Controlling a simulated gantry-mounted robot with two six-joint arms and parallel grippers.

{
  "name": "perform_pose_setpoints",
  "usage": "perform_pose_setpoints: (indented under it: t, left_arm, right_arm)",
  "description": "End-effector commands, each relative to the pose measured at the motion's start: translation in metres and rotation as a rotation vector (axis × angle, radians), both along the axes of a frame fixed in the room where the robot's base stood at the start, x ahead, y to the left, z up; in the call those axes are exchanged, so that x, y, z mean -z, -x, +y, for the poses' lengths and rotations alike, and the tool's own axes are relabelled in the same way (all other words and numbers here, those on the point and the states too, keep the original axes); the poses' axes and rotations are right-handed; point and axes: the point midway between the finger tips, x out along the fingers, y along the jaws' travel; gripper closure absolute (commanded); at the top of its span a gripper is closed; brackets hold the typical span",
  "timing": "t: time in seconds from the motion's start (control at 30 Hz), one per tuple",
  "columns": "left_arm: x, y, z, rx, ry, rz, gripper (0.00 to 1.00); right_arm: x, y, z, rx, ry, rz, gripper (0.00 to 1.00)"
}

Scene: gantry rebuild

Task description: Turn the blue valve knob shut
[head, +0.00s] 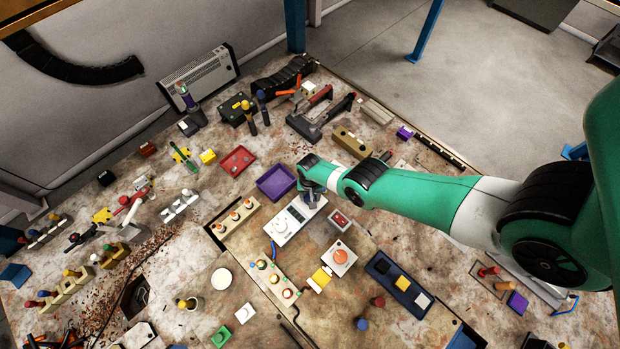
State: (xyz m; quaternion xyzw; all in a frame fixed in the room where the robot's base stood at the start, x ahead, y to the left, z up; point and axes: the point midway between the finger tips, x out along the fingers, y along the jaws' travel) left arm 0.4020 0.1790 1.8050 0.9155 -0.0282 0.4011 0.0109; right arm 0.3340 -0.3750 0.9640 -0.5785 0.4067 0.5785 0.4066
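My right arm reaches in from the right. Its gripper (310,194) is over a white panel box (284,229) near the middle of the bench, pointing down. The fingers are small and partly hidden by the wrist, so I cannot tell whether they are open or shut. I cannot single out the blue valve knob with certainty. A small round blue knob-like piece (361,324) is at the front, well apart from the gripper; I cannot tell whether it is a valve. My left gripper is not in view.
A purple tray (276,182) and a beige block with orange knobs (235,217) are left of the gripper. A red-button box (339,220) and an orange-button box (340,257) are close on its right. A dark blue tray (383,267) holds several blocks. Cables cross the front.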

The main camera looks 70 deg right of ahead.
Motion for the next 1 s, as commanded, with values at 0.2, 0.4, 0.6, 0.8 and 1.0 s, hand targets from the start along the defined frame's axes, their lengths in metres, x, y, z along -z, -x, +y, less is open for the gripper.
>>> perform_pose_setpoints:
  t: [0.2, 0.4, 0.6, 0.8, 1.0]
  left_arm:
    - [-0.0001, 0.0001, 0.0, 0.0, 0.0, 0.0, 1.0]
    - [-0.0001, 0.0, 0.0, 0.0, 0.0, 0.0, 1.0]
    - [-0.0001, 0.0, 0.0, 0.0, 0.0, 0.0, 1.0]
    - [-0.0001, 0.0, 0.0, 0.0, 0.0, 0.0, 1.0]
    - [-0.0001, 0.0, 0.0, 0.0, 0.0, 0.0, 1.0]
  right_arm:
    - [0.0004, 0.0006, -0.0001, -0.205, 0.0, 0.0, 0.96]
    - [0.0005, 0.0008, -0.0002, -0.395, 0.0, 0.0, 0.96]
    - [0.0005, 0.001, -0.0005, -0.582, 0.0, 0.0, 0.96]
    - [0.0005, 0.0012, -0.0006, -0.746, 0.0, 0.0, 0.96]
    - [0.0005, 0.0012, -0.0009, -0.867, 0.0, 0.0, 0.96]
